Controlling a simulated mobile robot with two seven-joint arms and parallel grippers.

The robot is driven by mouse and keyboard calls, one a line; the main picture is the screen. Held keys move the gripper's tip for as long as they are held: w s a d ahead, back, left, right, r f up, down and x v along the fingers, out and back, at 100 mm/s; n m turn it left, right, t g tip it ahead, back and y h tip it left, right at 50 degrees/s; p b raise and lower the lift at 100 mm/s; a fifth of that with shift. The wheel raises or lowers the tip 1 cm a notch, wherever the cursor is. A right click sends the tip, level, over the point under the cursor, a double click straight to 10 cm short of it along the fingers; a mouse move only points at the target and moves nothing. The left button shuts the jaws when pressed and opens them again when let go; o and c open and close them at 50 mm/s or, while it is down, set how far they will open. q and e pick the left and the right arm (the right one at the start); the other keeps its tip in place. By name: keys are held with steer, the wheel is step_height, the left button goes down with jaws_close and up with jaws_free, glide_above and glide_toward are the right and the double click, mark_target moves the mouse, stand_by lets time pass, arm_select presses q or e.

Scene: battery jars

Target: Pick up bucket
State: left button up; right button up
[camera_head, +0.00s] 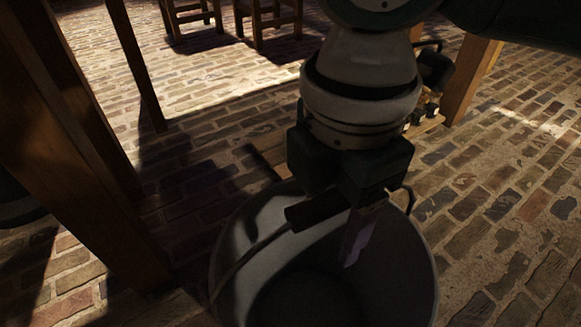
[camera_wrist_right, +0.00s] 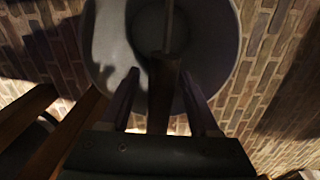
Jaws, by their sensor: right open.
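A grey-white bucket (camera_head: 425,270) stands on the brick floor at the bottom centre of the head view, its inside dark. Its bail has a dark cylindrical grip (camera_head: 315,209) and a thin wire running down to the left rim. My right gripper (camera_head: 350,240) points down over the bucket, with one pale finger showing inside the opening. In the right wrist view, the open fingers (camera_wrist_right: 160,78) lie on either side of the handle grip (camera_wrist_right: 163,95), with gaps visible. The bucket (camera_wrist_right: 222,60) is beyond them. My left gripper is not in view.
Thick wooden legs (camera_head: 75,150) stand close to the left of the bucket. A dark rounded object (camera_head: 14,203) sits at the left edge. Wooden stools (camera_head: 262,22) stand at the back. A wooden post (camera_head: 472,80) stands behind right. Brick floor (camera_head: 510,220) is clear at right.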

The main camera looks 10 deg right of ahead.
stand_by(0.3)
steer(key=shift+c, duration=0.2)
jaws_close()
steer(key=shift+w, duration=0.1)
stand_by(1.0)
